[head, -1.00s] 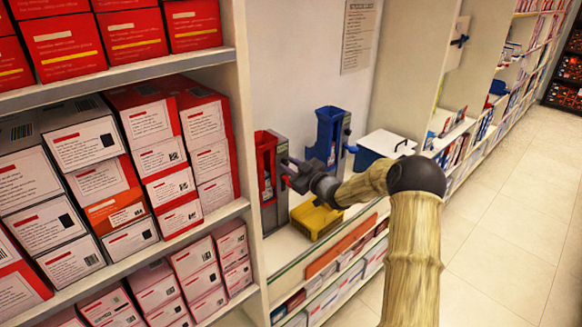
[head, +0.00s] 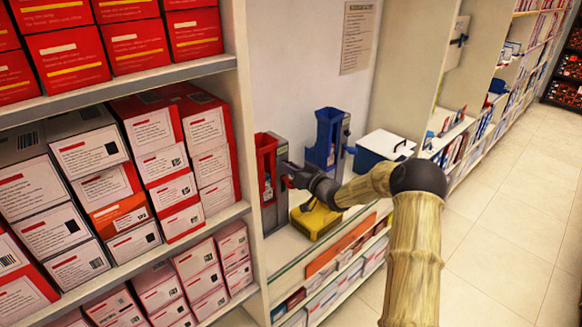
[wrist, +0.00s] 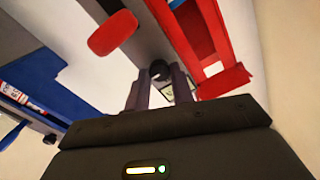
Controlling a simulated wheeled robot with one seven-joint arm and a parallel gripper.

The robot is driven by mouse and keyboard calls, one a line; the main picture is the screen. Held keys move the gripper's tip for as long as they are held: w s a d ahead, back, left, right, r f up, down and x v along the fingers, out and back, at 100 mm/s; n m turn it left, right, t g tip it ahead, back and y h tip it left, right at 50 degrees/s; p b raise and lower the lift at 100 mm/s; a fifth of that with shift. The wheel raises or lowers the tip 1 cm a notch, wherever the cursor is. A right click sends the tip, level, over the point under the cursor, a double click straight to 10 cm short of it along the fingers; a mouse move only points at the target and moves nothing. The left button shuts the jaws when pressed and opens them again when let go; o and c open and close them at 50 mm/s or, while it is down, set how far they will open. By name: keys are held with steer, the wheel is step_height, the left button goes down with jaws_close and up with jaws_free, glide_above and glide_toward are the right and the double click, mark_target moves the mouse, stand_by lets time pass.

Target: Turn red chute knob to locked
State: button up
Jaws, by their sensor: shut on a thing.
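The red chute (head: 266,152) stands upright on a shelf ledge, with a grey housing on its right side. My gripper (head: 286,176) reaches in from the right to that grey side. In the wrist view, my gripper's fingers (wrist: 160,88) are shut around a small dark round part of the knob (wrist: 158,69). A red rounded paddle (wrist: 113,33) shows just left of the fingertips. The chute's red body (wrist: 190,35) and a red lip (wrist: 224,82) are to their right. The fingers partly hide the knob, and its exact angle is unclear.
A blue chute (head: 325,140) with a blue lever stands behind my gripper. A yellow item (head: 315,219) lies on the ledge below my wrist. A white-lidded blue box (head: 384,146) is further right. Shelves of red-and-white boxes (head: 90,150) flank the left; the floor at right is clear.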

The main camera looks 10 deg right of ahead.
stand_by(0.4)
steer(key=o, duration=1)
steer(key=b+v, duration=0.3)
steer(key=v, duration=1.4)
steer(key=shift+s+d+b, duration=0.15)
steer(key=shift+s+b, duration=0.05)
steer(key=shift+b, duration=0.2)
